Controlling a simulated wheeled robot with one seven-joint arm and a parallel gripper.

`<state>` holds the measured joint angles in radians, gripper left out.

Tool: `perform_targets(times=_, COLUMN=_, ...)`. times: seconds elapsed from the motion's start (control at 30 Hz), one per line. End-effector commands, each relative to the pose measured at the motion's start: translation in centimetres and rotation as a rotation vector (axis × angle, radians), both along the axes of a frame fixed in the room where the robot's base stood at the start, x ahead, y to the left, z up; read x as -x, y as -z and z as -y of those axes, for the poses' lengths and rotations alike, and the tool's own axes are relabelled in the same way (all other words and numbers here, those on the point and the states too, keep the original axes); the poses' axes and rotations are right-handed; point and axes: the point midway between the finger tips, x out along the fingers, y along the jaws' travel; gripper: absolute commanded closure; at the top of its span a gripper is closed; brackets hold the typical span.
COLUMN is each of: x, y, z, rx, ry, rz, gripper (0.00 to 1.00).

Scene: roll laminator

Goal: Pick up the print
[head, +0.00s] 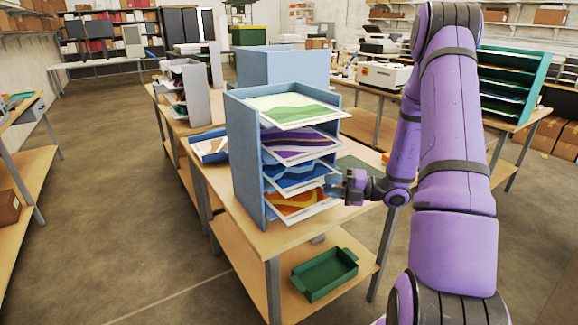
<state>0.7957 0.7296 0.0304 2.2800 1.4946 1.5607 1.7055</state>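A blue tray rack (246,158) stands on the near wooden table in the head view and holds several prints. A green print (290,110) lies on top, a purple one (297,147) below it, then a blue one (300,176), and an orange one (297,203) at the bottom. Each sticks out of its shelf at the front right. My gripper (338,187) is at the rack's open front, close to the edges of the lower two prints. Its fingers are small and partly blurred against the prints, so I cannot tell whether they touch or hold one.
A green bin (324,273) sits on the table's lower shelf (235,245). Another print tray (209,147) lies left of the rack, and a large blue box (281,68) stands behind it. The floor at the left is clear.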

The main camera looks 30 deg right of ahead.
Motion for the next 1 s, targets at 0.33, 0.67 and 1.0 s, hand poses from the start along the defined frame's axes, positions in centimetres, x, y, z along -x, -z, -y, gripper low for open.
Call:
perform_targets(times=0.33, x=-2.0, y=-0.1, z=-2.7, rx=0.001, ry=-0.001, rz=0.001, gripper=0.67)
perform_targets(times=0.67, x=-2.0, y=-0.1, z=-2.6, rx=0.001, ry=0.000, rz=0.001, gripper=0.99)
perform_targets(times=1.0, x=-2.0, y=-0.1, z=-2.6, rx=0.001, ry=0.000, rz=0.002, gripper=1.00)
